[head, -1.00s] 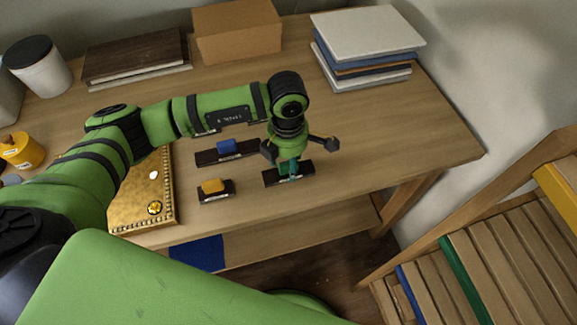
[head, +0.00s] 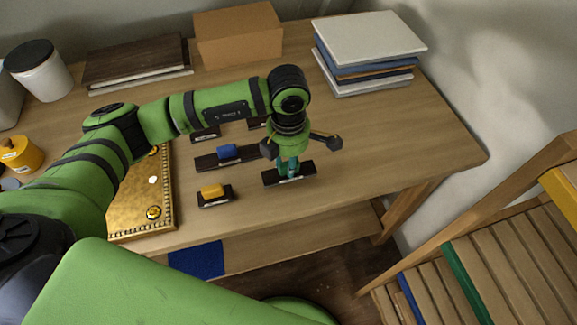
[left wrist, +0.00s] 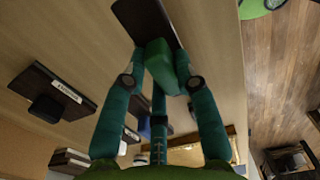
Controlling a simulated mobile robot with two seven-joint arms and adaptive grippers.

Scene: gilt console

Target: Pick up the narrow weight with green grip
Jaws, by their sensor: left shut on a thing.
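The weight with green grip has a narrow dark base (head: 303,172) near the table's front edge in the head view. My left gripper (head: 289,164) points down over it, shut on its green grip. In the left wrist view the green grip (left wrist: 160,62) sits between the two teal fingers of my left gripper (left wrist: 162,82), with the dark base (left wrist: 143,18) beyond it. I cannot tell whether the base is clear of the table. My right gripper is not in view.
A blue-grip weight (head: 228,152) and a yellow-grip weight (head: 213,191) stand to the left. A gilt board (head: 135,215) lies farther left. Books (head: 370,40) and a cardboard box (head: 238,35) stand at the back. The table (head: 420,135) is clear to the right.

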